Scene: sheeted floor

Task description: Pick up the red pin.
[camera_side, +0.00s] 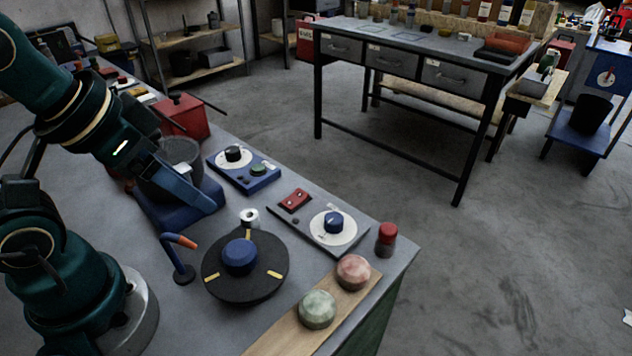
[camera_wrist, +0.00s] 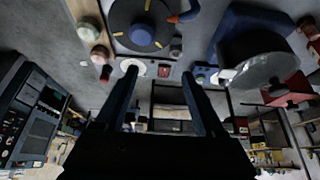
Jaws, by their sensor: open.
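The likely red pin (camera_side: 387,234) is a short upright cylinder with a red top and a dark grey lower part. It stands near the right edge of the grey bench, beside the pink ball. In the wrist view, a small reddish shape (camera_wrist: 106,73) beside the pink ball seems to be the same pin. My gripper (camera_side: 203,202) is at the left of the bench, well away from the pin, above or in front of a blue-based machine. In the wrist view its two fingers (camera_wrist: 159,76) are spread with nothing held between them.
A black disc with a blue hub (camera_side: 240,256) and a dial panel (camera_side: 335,230) lie between my gripper and the pin. A pink ball (camera_side: 353,272) and a green ball (camera_side: 318,309) sit on a wooden strip. A blue hook with an orange tip (camera_side: 181,256) stands nearby.

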